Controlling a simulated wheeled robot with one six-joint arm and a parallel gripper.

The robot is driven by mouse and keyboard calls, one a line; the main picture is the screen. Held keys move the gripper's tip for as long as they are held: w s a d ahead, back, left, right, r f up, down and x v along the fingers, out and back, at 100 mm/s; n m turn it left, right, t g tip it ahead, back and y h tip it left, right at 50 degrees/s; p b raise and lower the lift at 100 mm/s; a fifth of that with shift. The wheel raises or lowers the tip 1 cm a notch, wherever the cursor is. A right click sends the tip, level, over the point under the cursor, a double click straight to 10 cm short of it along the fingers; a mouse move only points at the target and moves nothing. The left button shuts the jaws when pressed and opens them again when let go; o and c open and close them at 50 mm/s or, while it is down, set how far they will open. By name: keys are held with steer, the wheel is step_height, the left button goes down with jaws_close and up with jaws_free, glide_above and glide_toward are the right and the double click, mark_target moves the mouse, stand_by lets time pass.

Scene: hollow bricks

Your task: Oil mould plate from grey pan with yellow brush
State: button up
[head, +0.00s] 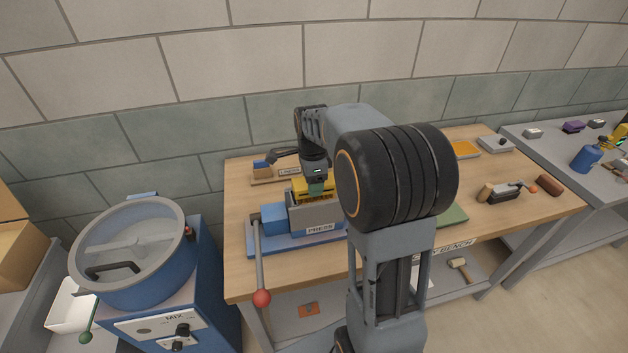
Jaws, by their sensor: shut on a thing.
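My gripper (316,182) is low over the blue press (272,222), at the mouth of its grey box (318,222) labelled PRESS. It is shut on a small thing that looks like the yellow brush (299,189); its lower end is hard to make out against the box. I cannot tell whether it touches anything inside. The mould plate cannot be made out; the box walls and my gripper cover that spot. A flat grey pan-like thing (496,145) with a dark spot lies at the back right of the bench, beside an orange-yellow flat one (464,149).
The press lever with its red knob (262,297) hangs over the wooden bench's (405,262) front edge. A blue mixer (140,255) stands left. A wooden holder (272,174) lies behind the press. My arm hides the bench's middle.

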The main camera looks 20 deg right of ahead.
steer(key=shift+d, duration=0.15)
steer(key=shift+s+d+f, duration=0.1)
steer(key=shift+s+d, duration=0.1)
steer(key=shift+d, duration=0.45)
steer(key=shift+a, duration=0.1)
steer(key=shift+w+a, duration=0.15)
steer(key=shift+a, duration=0.55)
steer(key=shift+d, duration=0.2)
steer(key=shift+d, duration=0.65)
stand_by(0.4)
steer(key=shift+a, duration=0.15)
